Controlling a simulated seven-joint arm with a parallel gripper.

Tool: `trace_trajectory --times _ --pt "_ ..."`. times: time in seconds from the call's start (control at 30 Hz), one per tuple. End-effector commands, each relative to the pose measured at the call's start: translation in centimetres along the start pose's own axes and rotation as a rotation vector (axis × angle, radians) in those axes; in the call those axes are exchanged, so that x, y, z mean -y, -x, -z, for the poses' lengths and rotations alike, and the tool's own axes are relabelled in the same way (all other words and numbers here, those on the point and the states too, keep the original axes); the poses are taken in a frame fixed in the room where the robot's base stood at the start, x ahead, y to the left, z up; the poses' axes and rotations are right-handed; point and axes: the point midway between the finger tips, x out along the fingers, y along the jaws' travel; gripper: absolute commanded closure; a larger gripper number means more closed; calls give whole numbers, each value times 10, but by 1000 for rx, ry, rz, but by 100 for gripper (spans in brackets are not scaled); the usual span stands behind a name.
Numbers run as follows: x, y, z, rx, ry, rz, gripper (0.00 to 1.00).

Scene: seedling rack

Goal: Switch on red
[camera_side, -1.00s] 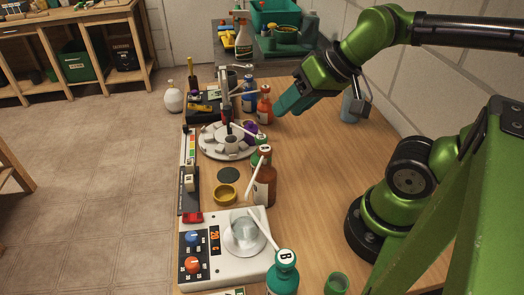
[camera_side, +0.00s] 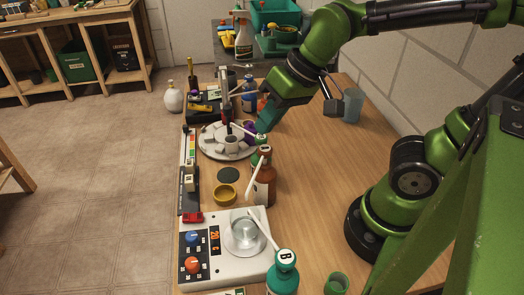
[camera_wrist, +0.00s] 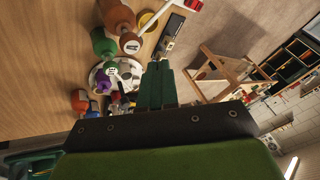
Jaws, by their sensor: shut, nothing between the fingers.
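A small red piece, apparently a switch (camera_side: 193,217), sits at the table's left edge, just behind the white hotplate. An orange-red knob (camera_side: 193,265) and a blue knob (camera_side: 192,238) are on the hotplate's dark panel. A dark strip with a pale switch (camera_side: 190,183) lies behind the red piece. My gripper (camera_side: 265,120) is shut and empty, its teal fingers above the table just right of the white round rack, well behind the red piece. In the wrist view my shut fingers (camera_wrist: 158,85) point up the picture, and a red piece (camera_wrist: 194,4) shows at the top edge.
The white hotplate (camera_side: 225,275) carries a glass dish (camera_side: 244,232). The round rack (camera_side: 212,148) is beside my fingers. The table's right middle is clear.

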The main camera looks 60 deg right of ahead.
Motion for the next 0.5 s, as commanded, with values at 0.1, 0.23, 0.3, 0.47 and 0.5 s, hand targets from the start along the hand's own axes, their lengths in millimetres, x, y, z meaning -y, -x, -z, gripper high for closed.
trace_trajectory --times 0.1,0.23,0.3,0.47,0.5 --pt "31 -21 6 104 -10 -19 100" --pt "64 -44 10 188 -68 -66 100" --pt "82 -58 11 224 -111 -102 100" --pt "119 -88 12 261 -252 -199 100" --pt "127 -93 12 260 -298 -224 100"
